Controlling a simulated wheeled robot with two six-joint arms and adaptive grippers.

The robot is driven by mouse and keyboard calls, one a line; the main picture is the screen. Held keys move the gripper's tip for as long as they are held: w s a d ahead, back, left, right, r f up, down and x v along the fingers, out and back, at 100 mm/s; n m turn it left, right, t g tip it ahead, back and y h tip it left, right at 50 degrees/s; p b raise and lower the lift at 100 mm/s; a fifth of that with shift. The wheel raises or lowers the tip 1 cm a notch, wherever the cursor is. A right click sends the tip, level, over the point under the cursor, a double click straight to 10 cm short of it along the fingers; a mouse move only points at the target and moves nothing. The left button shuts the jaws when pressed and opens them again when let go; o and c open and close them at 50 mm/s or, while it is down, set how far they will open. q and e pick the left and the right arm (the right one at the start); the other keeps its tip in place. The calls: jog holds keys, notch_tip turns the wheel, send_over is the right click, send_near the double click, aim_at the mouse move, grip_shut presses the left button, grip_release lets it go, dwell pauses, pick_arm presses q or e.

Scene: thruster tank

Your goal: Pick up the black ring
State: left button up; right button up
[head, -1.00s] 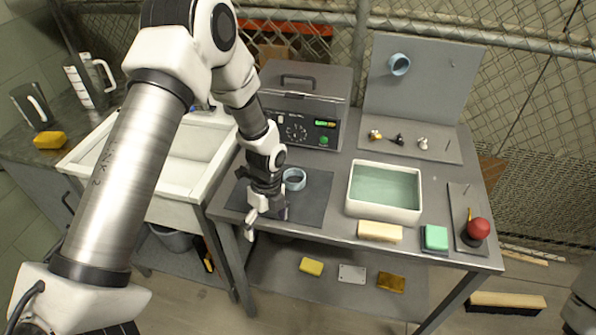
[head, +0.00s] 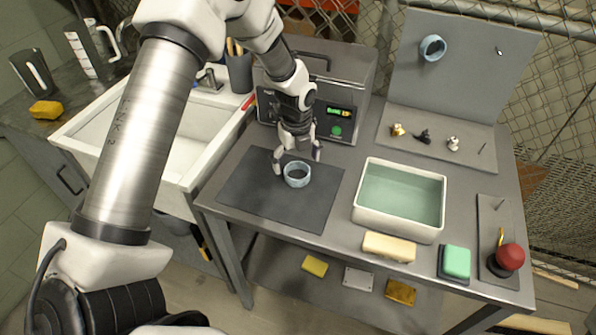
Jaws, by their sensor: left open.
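A ring (head: 297,180) lies on the dark mat (head: 255,207) at the left of the workbench. It looks blue-grey outside with a dark inside; I see no plainly black ring. My left gripper (head: 297,160) is open and empty just behind and above this ring, its fingers spread to either side and pointing down toward the mat. I cannot tell whether a finger touches the ring. A second blue-grey ring (head: 432,47) is on the upright grey panel (head: 465,75) at the back right. My right gripper is not in view.
A control box (head: 340,98) stands behind the mat. A pale tank (head: 398,223) is to the right, with a cream block (head: 389,247), a green sponge (head: 457,261) and a red knob (head: 510,257) near the front. A sink (head: 180,190) is at left. The mat's front is clear.

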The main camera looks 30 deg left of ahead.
aim_at(297, 177)
pick_arm(q)
notch_tip(297, 177, down, 3)
jog(key=shift+d+f, duration=0.1)
jog(key=shift+f, duration=0.05)
jog(key=shift+s, duration=0.1)
jog(key=shift+c, duration=0.7)
jog(key=c, duration=0.9)
jog(key=shift+c, duration=0.2)
jog(key=shift+r, duration=0.2)
